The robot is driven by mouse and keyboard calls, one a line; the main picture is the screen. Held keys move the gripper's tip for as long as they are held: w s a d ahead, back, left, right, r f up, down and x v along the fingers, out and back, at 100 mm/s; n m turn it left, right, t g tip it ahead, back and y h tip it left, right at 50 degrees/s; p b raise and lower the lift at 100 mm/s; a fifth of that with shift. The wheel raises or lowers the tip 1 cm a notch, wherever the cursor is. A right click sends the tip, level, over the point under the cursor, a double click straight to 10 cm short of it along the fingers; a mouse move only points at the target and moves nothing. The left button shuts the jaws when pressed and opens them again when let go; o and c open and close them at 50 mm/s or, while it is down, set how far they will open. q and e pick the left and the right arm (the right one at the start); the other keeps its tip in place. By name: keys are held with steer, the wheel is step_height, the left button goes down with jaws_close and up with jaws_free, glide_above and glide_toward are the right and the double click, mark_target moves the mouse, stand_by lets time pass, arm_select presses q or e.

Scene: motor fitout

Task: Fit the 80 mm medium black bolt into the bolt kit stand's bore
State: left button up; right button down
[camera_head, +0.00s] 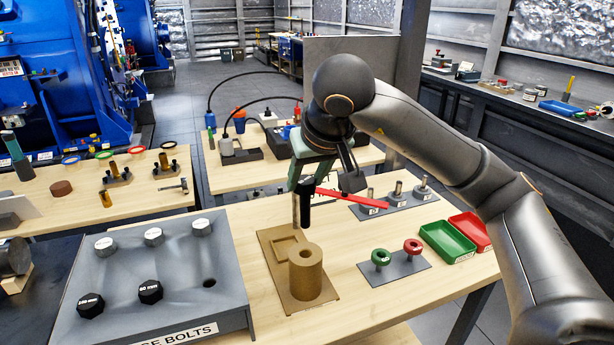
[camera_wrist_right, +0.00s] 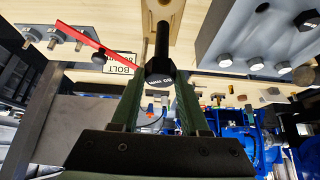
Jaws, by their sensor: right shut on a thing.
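My right gripper (camera_head: 305,182) is shut on the black bolt (camera_head: 306,214). The bolt hangs shank-down above the table in the head view. In the right wrist view the bolt's labelled black head (camera_wrist_right: 160,72) is between the fingers of my right gripper (camera_wrist_right: 158,88), with its shank pointing away from them. The bolt kit stand (camera_head: 306,283) is a brown cylinder on a flat brown base, with a round bore (camera_head: 306,252) open on top. The bolt's lower end appears above and behind the bore, apart from it. My left gripper is not in view.
A grey bolt rack (camera_head: 160,262) at left holds silver and black bolts and has one empty hole (camera_head: 209,282). A plate with green and red rings (camera_head: 394,268) lies right of the stand. Green (camera_head: 447,241) and red trays sit farther right. A red bar (camera_head: 352,199) is behind the gripper.

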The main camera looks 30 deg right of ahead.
mark_target(307, 209)
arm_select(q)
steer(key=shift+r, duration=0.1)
arm_select(e)
steer(key=shift+r, duration=0.1)
steer(key=shift+f+b, duration=0.45)
steer(key=shift+f, duration=0.3)
step_height(307, 209, down, 3)
steer(key=b, duration=0.2)
steer(key=shift+f+b, duration=0.15)
steer(key=shift+b, duration=0.15)
steer(key=shift+f+b, duration=0.35)
steer(key=shift+f, duration=0.15)
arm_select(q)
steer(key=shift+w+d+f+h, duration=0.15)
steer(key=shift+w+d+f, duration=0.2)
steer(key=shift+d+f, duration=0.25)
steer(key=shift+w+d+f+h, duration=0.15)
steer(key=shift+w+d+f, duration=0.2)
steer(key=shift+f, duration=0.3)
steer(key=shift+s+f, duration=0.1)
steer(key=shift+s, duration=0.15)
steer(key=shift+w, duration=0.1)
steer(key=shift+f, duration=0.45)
arm_select(e)
steer(key=shift+f, duration=0.5)
